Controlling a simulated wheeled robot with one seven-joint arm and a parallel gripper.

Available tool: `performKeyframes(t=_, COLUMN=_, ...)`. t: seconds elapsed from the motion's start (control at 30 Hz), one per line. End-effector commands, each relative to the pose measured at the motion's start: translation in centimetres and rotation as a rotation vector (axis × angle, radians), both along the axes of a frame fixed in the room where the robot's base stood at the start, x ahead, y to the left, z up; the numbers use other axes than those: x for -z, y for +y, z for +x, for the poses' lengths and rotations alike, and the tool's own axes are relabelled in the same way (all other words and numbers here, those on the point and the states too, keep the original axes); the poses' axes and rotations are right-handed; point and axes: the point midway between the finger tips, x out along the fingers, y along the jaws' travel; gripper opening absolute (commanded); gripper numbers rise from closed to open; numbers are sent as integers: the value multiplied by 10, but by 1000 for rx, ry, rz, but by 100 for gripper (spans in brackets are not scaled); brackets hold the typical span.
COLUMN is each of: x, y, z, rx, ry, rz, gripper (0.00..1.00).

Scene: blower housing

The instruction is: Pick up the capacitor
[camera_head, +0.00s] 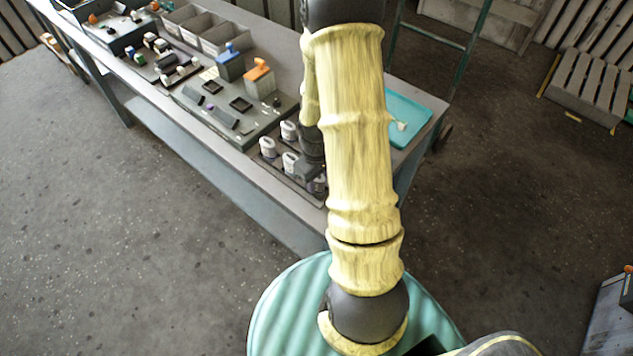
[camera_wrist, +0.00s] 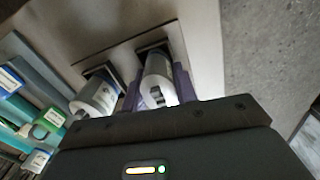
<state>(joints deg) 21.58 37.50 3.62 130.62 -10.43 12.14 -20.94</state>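A white cylindrical capacitor (camera_wrist: 158,82) shows in the wrist view between the two purple fingers of my gripper (camera_wrist: 158,92). One finger is on each side of it, close to its sides; I cannot tell whether they touch it. Its far end is at a dark square socket (camera_wrist: 152,47) in the tray. A second white capacitor (camera_wrist: 95,97) stands to the left at its own socket. In the head view several white capacitors (camera_head: 268,147) stand on a dark tray at the bench's near right end. My arm partly hides my gripper and the capacitor there.
Left of the tray on the long bench (camera_head: 235,163) are a grey fixture board (camera_head: 262,118), a blue-topped block (camera_head: 230,63) and an orange-topped block (camera_head: 259,78). Grey bins (camera_head: 222,38) stand behind. A teal tray (camera_head: 408,112) lies right of my arm. The floor in front is clear.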

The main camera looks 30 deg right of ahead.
Motion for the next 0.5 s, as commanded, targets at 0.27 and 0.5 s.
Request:
performKeyframes(t=0.27, x=0, y=0, z=0, rx=0, ry=0, rz=0, gripper=13)
performKeyframes(t=0.5, x=-11, y=-1, z=1, rx=2, ry=-3, rz=-1, gripper=13)
